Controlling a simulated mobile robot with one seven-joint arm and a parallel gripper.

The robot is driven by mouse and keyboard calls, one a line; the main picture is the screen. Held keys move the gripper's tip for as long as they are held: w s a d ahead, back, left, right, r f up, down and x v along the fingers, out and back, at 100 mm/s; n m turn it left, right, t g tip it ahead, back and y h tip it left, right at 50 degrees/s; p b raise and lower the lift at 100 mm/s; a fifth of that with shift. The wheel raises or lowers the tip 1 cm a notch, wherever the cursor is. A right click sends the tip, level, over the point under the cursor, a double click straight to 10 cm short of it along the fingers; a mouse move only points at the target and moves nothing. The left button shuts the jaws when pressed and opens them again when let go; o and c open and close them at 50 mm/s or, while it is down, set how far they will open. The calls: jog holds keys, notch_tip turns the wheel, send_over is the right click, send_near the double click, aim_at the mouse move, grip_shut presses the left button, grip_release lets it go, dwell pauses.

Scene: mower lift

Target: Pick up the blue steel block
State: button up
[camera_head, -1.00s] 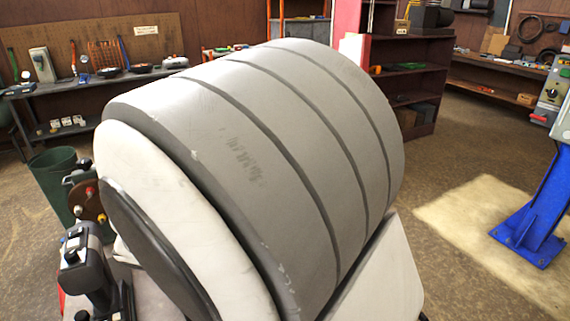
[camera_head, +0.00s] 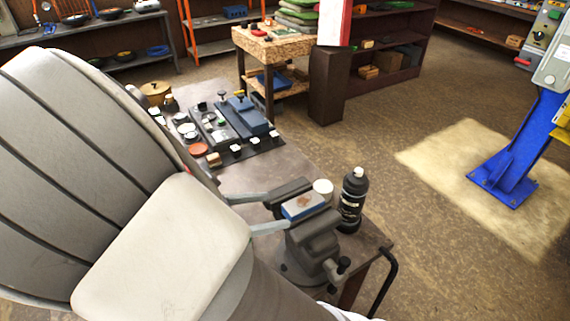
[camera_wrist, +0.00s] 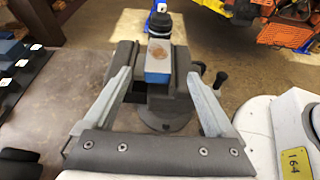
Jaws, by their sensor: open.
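The blue steel block (camera_head: 305,206) sits in the grey bench vise (camera_head: 311,244), between its jaws. Its top is pale with a brown patch and its near side is blue. It also shows in the wrist view (camera_wrist: 158,69), at the top centre. My gripper (camera_head: 277,212) is open and empty. In the wrist view, the fingers of my gripper (camera_wrist: 158,76) point toward the block, one on each side, with wide gaps between. I cannot tell how far the tips are from the block in depth.
A dark tray (camera_head: 262,147) of tools and parts lies farther back on the bench (camera_head: 246,180). A blue post (camera_head: 515,150) stands on the floor at right.

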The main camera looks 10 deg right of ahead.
aim_at(300, 203)
jog(key=x, duration=0.7)
jog(key=shift+w+d+p, duration=0.2)
jog(key=shift+d+p, duration=0.05)
jog(key=shift+p, duration=0.05)
grip_shut()
